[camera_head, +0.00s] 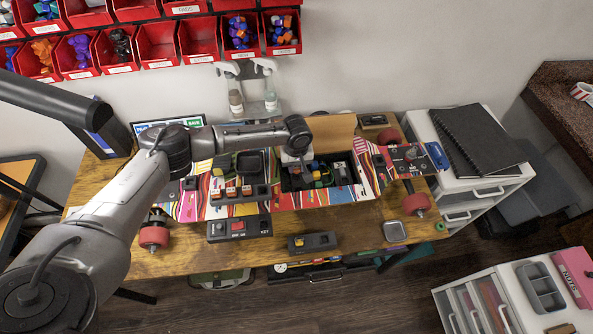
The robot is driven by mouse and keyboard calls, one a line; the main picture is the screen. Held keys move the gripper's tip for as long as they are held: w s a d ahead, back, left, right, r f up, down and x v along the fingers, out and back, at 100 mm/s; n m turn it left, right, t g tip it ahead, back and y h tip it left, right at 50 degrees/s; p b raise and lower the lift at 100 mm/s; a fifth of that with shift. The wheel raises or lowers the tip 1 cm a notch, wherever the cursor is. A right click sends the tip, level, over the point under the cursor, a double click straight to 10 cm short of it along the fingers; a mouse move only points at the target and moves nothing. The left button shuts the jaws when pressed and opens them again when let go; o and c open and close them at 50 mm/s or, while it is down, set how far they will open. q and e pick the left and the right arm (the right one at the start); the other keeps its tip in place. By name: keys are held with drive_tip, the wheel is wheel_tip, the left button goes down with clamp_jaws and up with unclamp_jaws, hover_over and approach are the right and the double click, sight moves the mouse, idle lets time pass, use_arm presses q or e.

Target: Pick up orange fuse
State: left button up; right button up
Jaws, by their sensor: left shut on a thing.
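My left arm reaches in from the left across the skateboard-shaped board (190,207) on the wooden table. My left gripper (297,176) points down into the board's open dark compartment (291,185). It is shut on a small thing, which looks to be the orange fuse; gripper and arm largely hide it. Small coloured parts, green and yellow among them, lie in the compartment beside the gripper. My right gripper is not in view.
A lid panel (333,131) stands up behind the compartment. A switch panel (239,228) and a small dark box (312,242) lie at the table's front. Red bins (198,40) hang on the wall. A white drawer unit (475,190) stands right of the table.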

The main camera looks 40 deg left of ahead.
use_arm(q)
drive_tip(key=d+r, duration=0.2)
drive_tip(key=d, duration=0.1)
drive_tip(key=s+d+r, duration=0.1)
drive_tip(key=d+r, duration=0.1)
drive_tip(key=d, duration=0.2)
drive_tip(key=s+d+r, duration=0.1)
drive_tip(key=d+r, duration=0.1)
drive_tip(key=d, duration=0.2)
drive_tip(key=shift+s+d+r, duration=0.1)
drive_tip(key=shift+d+r, duration=0.1)
drive_tip(key=shift+r, duration=0.15)
